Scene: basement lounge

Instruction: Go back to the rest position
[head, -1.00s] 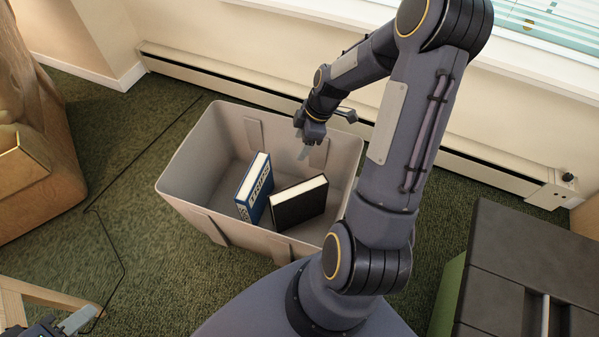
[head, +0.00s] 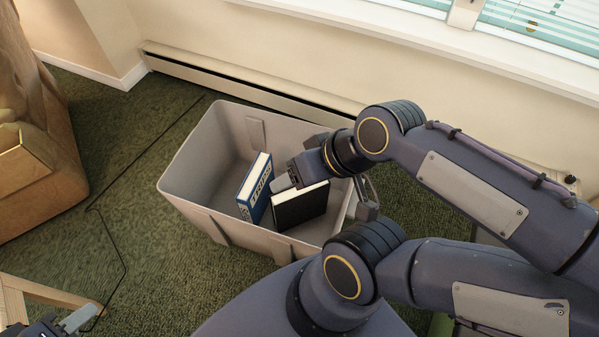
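My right gripper (head: 325,198) is over the near right part of the grey bin (head: 185,185), with its fingers spread apart and nothing visible between them. Its arm reaches in from the right and hides the bin's right side. A blue book (head: 255,187) and a black book (head: 300,207) stand side by side in the bin; the gripper partly covers the black one's top. My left gripper (head: 70,322) is only partly in view at the lower left corner, over the floor, with one grey finger showing. Whether it is open cannot be seen.
A baseboard heater (head: 220,78) runs along the back wall under the window. A brown paper bag-like object (head: 40,170) stands at the left. A wooden frame (head: 35,292) is at the lower left, beside a dark cable on the green carpet (head: 150,260).

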